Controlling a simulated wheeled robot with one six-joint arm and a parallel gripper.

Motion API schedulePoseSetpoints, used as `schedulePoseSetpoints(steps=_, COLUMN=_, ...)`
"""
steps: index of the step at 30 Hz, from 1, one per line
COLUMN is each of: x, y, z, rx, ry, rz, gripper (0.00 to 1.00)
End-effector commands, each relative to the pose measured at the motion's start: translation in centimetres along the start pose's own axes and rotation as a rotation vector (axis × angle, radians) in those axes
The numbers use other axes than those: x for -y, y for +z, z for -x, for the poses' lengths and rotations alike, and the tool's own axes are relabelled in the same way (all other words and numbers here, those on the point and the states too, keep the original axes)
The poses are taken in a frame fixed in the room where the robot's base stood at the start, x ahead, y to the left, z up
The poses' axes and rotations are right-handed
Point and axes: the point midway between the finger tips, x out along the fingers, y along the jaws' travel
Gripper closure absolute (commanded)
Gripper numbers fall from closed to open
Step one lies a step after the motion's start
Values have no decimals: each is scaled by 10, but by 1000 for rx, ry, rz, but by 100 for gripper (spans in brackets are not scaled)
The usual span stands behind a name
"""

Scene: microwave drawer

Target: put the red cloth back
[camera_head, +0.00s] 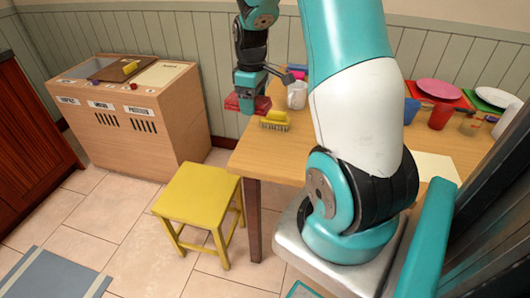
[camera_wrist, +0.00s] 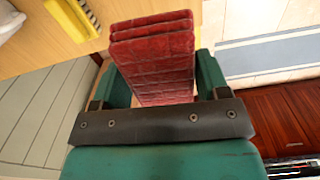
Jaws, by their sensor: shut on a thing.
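The red cloth (camera_head: 247,105) is a folded, layered stack with a quilted look. My gripper (camera_head: 250,88) is shut on it and holds it at the left end of the wooden table (camera_head: 252,160). In the wrist view the cloth (camera_wrist: 153,58) stands between the two teal fingers of my gripper (camera_wrist: 160,78) and extends past them. Its lower end is hidden by the dark gripper bar. I cannot tell whether the cloth touches the tabletop.
A yellow brush (camera_head: 275,121) lies just right of the cloth, with a white mug (camera_head: 297,95) behind. Plates and cups, including a red cup (camera_head: 440,115), stand at the table's right. A yellow stool (camera_head: 198,192) is in front; a labelled bin cabinet (camera_head: 130,115) stands left.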

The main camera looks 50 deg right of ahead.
Motion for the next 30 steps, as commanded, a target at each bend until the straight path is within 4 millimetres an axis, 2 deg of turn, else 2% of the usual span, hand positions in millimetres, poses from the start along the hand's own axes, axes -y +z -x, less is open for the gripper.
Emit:
schedulePoseSetpoints(steps=1, x=-11, y=13, z=12, rx=-4, ry=4, rz=13, gripper=54)
schedulePoseSetpoints(steps=4, x=-23, y=30, z=28, rx=-1, ry=2, rz=50, gripper=54)
schedulePoseSetpoints(steps=8, x=-28, y=41, z=30, rx=2, ry=-3, rz=72, gripper=54)
schedulePoseSetpoints(steps=11, x=-28, y=43, z=10, rx=5, ry=-9, rz=75, gripper=54)
schedulePoseSetpoints(steps=21, x=-27, y=43, z=-86, rx=5, ry=-9, rz=74, gripper=54)
schedulePoseSetpoints(steps=25, x=-28, y=42, z=-111, rx=4, ry=-6, rz=73, gripper=54)
schedulePoseSetpoints(steps=30, x=-28, y=42, z=-125, rx=1, ry=-2, rz=73, gripper=54)
